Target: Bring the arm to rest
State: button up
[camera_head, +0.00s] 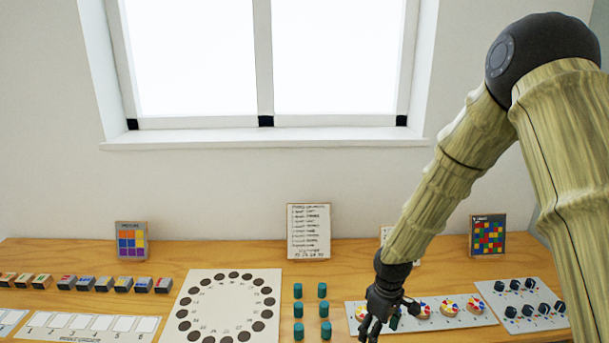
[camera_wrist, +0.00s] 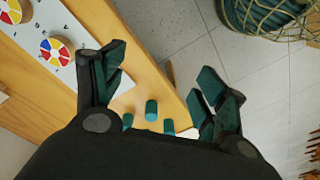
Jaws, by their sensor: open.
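My arm, with yellow-brown bamboo-like links, comes down from the upper right in the head view. My gripper (camera_head: 376,326) hangs over the front part of the table, in front of the white board with colored discs (camera_head: 424,311). In the wrist view my gripper (camera_wrist: 160,75) has its two teal-padded fingers spread wide apart, with nothing between them. Beyond the palm, some teal cylinders (camera_wrist: 151,110) show near the table edge. In the head view the fingertips are small and dark, and part of the board is hidden behind them.
The wooden table (camera_head: 160,258) holds teal cylinders (camera_head: 298,290), a round-slot board (camera_head: 228,275), small blocks (camera_head: 104,284), a numbered strip (camera_head: 60,321) and a black-knob board (camera_head: 520,286). Upright cards (camera_head: 308,231) stand at the wall. A basket (camera_wrist: 262,18) stands on the tiled floor.

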jog(key=s+f+m+y+b, duration=0.1)
jog(key=s+f+m, duration=0.3)
jog(key=s+f, duration=1.05)
jog(key=s+d+f+m, duration=0.1)
jog(key=s+f, duration=0.2)
jog(key=s, duration=0.3)
jog(key=s+d+f+m+h, duration=0.1)
jog(key=s+f+m, duration=0.1)
jog(key=s, duration=0.5)
jog(key=s+d+f+m+b, duration=0.1)
jog(key=s+f, duration=0.4)
jog(key=s, duration=0.2)
jog(key=shift+s+d+m, duration=0.25)
jog(key=shift+m, duration=0.15)
